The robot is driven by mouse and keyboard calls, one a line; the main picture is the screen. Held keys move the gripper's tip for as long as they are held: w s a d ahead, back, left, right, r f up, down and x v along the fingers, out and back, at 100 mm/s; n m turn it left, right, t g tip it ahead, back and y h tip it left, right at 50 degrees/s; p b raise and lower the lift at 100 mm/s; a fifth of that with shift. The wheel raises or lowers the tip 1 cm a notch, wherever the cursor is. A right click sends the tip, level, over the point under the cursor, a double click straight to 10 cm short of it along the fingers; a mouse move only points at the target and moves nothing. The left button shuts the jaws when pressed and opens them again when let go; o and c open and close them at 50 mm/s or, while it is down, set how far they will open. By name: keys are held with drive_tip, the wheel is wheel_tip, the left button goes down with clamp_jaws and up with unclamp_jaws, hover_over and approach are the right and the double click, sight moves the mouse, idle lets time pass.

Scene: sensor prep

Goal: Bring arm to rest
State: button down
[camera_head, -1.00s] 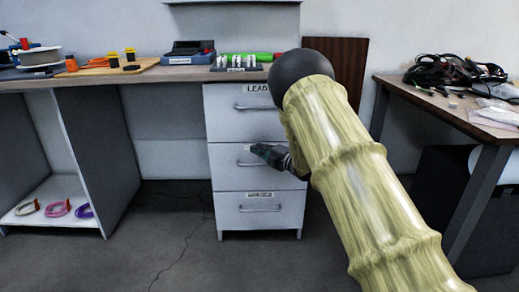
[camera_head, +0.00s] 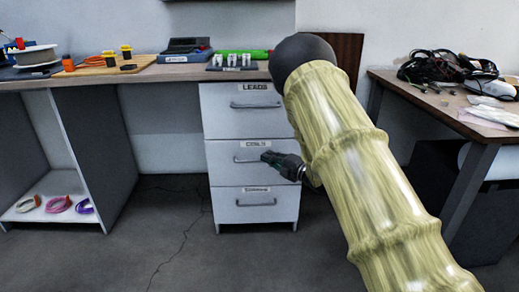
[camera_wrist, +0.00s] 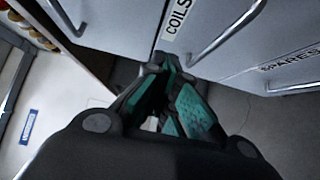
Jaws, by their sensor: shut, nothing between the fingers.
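My gripper (camera_head: 268,157) is in front of the white drawer cabinet (camera_head: 222,150), at the height of the middle drawer labelled COILS, pointing left in the head view. In the wrist view my gripper (camera_wrist: 168,68) has its green-padded fingers closed together at the tips with nothing between them. The COILS label (camera_wrist: 179,17) and a drawer handle (camera_wrist: 228,34) lie just beyond the fingertips. I cannot tell how far the fingertips are from the drawer face. All three drawers look shut. My arm in its pale yellow sleeve covers the right-hand part of the cabinet in the head view.
A workbench (camera_head: 110,79) runs along the wall with tools on top. Coloured coils (camera_head: 58,204) lie on a low shelf at left. A side table (camera_head: 450,113) with a tangle of black cables (camera_head: 432,66) stands at right. The floor (camera_head: 165,255) before the cabinet is clear.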

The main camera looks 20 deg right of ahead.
drive_tip(key=s+a+f+m+g+h, duration=0.1)
drive_tip(key=s+f+m+g+h, duration=0.25)
drive_tip(key=s+f+m, duration=0.7)
drive_tip(key=s+f+m+g+h, duration=0.2)
drive_tip(key=s+f+m+h, duration=0.2)
drive_tip(key=s+f, duration=1.2)
drive_tip(key=s+a+f+m+g, duration=0.3)
drive_tip(key=s+f, duration=0.1)
drive_tip(key=s, duration=0.7)
drive_tip(key=s+a+f+m+g+h, duration=0.1)
drive_tip(key=s+a+f+m+g, duration=0.2)
drive_tip(key=s, duration=0.9)
drive_tip(key=s+a+f+m+g, duration=0.2)
drive_tip(key=s+f+m+g, duration=0.2)
drive_tip(key=s, duration=0.7)
wheel_tip(320, 180, up, 37)
drive_tip(key=p, duration=3.8)
drive_tip(key=shift+w+d+r, duration=0.2)
drive_tip(key=shift+w+d, duration=0.1)
drive_tip(key=shift+w, duration=0.1)
drive_tip(key=shift+h, duration=0.25)
